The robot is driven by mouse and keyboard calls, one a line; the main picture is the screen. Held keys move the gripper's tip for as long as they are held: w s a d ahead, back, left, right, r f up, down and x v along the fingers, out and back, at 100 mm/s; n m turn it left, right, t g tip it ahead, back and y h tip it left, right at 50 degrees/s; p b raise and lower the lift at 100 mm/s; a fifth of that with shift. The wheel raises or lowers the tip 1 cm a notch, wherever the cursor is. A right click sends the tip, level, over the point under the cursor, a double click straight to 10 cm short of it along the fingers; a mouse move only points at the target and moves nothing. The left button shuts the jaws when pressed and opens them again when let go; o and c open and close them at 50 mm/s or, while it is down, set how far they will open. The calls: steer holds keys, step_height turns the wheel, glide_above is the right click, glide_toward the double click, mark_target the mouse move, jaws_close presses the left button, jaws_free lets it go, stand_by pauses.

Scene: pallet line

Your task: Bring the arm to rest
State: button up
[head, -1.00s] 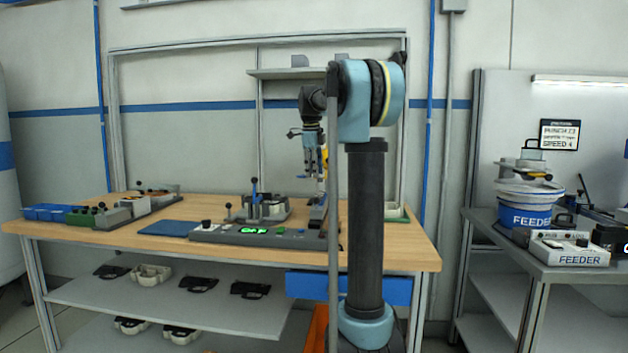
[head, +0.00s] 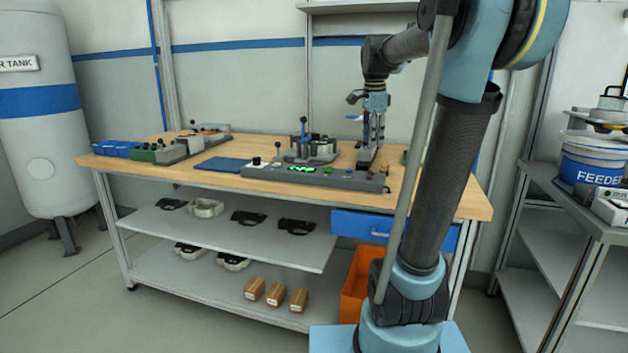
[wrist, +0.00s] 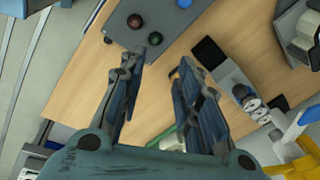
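My arm stands on the right of the head view, and its forearm reaches back over the wooden workbench (head: 460,200). My gripper (head: 373,142) hangs pointing down above the bench's right part, beside a grey upright fixture (head: 368,158). In the wrist view my gripper (wrist: 169,54) shows two dark fingers spread apart, with bare wood visible between them and nothing held. The gap between the fingertips and the bench top is hard to judge.
A control panel (head: 310,175) with a green display lies at the bench front. A lever fixture (head: 305,150) stands behind it. A blue mat (head: 222,164) lies left. An orange bin (head: 358,285) stands below. A feeder table (head: 570,200) is at right; floor at left is clear.

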steer(key=s+f+n, duration=1.6)
steer(key=s+f, duration=1.1)
steer(key=s, duration=0.1)
steer(key=shift+s+a+f+y, duration=0.2)
steer(key=shift+a+y, duration=0.1)
steer(key=shift+y, duration=0.1)
steer(key=shift+w+f, duration=0.15)
steer(key=shift+w, duration=0.35)
steer(key=shift+o, duration=0.3)
